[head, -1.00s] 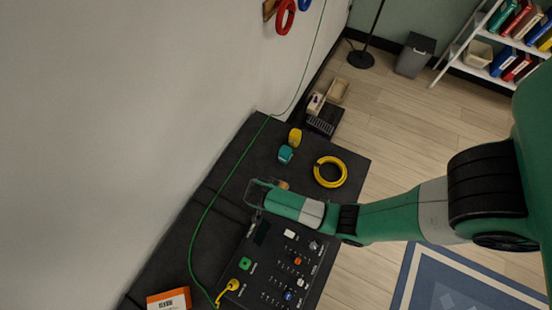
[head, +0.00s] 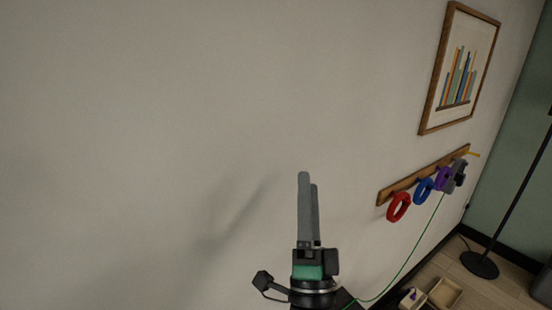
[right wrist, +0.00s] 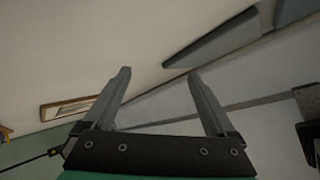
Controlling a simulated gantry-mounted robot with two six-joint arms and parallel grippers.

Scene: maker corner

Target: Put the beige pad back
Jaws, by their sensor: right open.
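I cannot see a beige pad in either view now. My right gripper (head: 308,180) points upward in front of the bare wall in the head view, seen nearly side-on. In the right wrist view its two grey fingers (right wrist: 157,72) are spread wide, with nothing between them. My left gripper is in neither view. The dark table is out of the head view.
A framed picture (head: 459,68) hangs above. A green cable runs down the wall. A floor lamp (head: 512,205) and beige bins (head: 445,293) stand right.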

